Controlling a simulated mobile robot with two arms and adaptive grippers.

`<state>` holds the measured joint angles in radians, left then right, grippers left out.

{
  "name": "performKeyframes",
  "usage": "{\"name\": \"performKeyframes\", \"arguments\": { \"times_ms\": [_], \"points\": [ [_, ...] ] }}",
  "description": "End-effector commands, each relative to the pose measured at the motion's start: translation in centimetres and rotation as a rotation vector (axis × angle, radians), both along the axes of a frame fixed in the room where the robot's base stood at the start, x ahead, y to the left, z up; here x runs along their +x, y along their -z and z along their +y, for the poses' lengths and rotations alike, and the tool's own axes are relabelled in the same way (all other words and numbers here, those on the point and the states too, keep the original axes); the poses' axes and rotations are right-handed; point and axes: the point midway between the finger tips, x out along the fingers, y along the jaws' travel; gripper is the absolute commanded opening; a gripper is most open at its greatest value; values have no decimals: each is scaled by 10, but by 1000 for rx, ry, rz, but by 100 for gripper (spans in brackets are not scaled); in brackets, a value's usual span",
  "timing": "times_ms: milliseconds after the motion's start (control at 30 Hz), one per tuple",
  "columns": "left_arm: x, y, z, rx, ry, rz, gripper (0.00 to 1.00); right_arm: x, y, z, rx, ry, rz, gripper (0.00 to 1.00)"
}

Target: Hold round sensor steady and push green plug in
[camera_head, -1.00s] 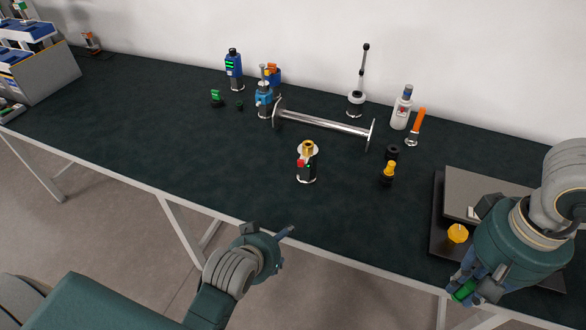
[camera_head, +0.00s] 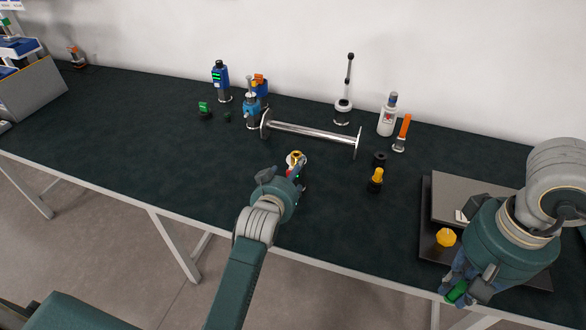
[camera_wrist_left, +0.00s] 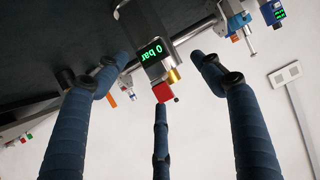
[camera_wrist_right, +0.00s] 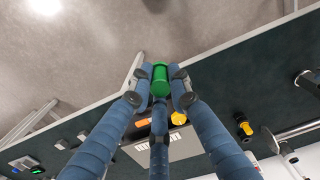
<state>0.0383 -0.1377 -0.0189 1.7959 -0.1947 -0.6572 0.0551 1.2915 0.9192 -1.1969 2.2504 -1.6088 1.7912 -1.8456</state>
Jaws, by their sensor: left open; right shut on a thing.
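The left wrist view shows the sensor's body (camera_wrist_left: 150,45) with a green "0 bar" display, a gold fitting and a red part. The left fingers are open and spread around it; no grip shows. My right gripper (camera_head: 460,287) is shut on the green plug (camera_wrist_right: 160,80), held out at the table's front right edge, well apart from the sensor. The plug also shows in the head view (camera_head: 456,291).
A metal flanged bar (camera_head: 312,132) lies behind the sensor. A yellow-topped black part (camera_head: 376,180) stands to its right. A dark plate (camera_head: 428,222) with a yellow knob (camera_head: 446,237) lies near my right arm. Blue devices (camera_head: 220,80) stand at the back left. The left-middle table is clear.

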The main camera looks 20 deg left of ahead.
Motion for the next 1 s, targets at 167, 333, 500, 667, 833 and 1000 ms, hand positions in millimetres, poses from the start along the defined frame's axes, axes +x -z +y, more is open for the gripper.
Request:
{"name": "performKeyframes", "arguments": {
  "times_ms": [167, 333, 500, 667, 833, 1000],
  "points": [
    [24, 9, 2, 0, -1, -1, 68, 0, -2, 0, 0, 0, 0, 4],
    [35, 14, 2, -1, -1, 0, 68, 0, -3, 0, 0, 0, 0, 4],
    [37, 15, 3, 0, -1, -1, 68, 0, -3, 0, 0, 0, 0, 4],
    [36, 15, 2, -1, -1, 0, 64, 0, -3, 0, 0, 0, 0, 4],
    [36, 15, 2, 0, 0, 0, 30, 0, -2, 0, 0, 0, 0, 4],
    [36, 15, 2, 0, 0, -1, 21, 0, -3, 0, 0, 0, 0, 4]
  ]
}}
